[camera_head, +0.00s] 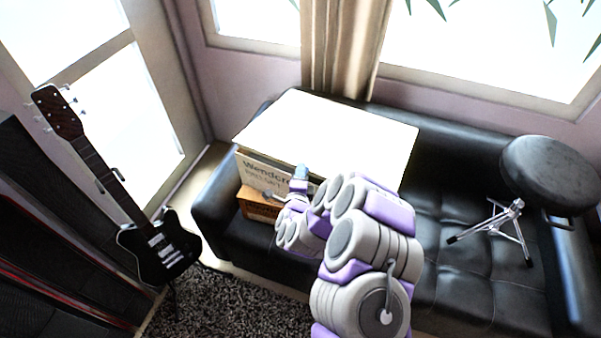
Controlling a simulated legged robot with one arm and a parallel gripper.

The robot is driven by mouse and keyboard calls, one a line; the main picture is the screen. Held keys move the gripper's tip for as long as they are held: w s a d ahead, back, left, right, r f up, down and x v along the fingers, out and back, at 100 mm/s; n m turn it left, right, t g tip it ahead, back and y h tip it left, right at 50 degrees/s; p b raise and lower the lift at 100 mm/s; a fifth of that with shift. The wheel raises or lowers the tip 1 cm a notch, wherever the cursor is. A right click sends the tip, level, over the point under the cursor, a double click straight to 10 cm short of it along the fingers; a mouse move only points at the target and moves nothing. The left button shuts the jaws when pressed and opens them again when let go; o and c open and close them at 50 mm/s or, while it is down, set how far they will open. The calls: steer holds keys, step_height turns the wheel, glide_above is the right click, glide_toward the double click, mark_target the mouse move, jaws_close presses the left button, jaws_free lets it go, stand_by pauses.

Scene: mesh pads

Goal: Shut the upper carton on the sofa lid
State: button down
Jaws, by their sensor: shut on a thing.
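The upper carton (257,170), pale with dark printed lettering on its front, sits on an orange-brown lower carton (257,206) at the left end of the black sofa. Its lid (325,130) shows as a broad, overexposed white top, roughly level; whether it is fully down cannot be told. My gripper (283,196) is at the front of the upper carton, below the lid's front edge. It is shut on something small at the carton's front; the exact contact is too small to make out. My grey and purple arm hides the right part of both cartons' fronts.
The black sofa (455,275) has bare seat room right of the cartons. A round black stool (548,170) and a chrome tripod stand (500,225) are at its right end. A black guitar (158,250) stands left. A dark shaggy rug (225,305) lies in front.

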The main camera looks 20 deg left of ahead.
steer(key=c, duration=1.1)
jaws_free()
steer(key=shift+a, duration=0.2)
steer(key=shift+d, duration=0.1)
steer(key=shift+s+d, duration=0.1)
steer(key=shift+s, duration=0.05)
steer(key=shift+p+v, duration=3.25)
steer(key=shift+v, duration=5.2)
steer(key=shift+f, duration=0.15)
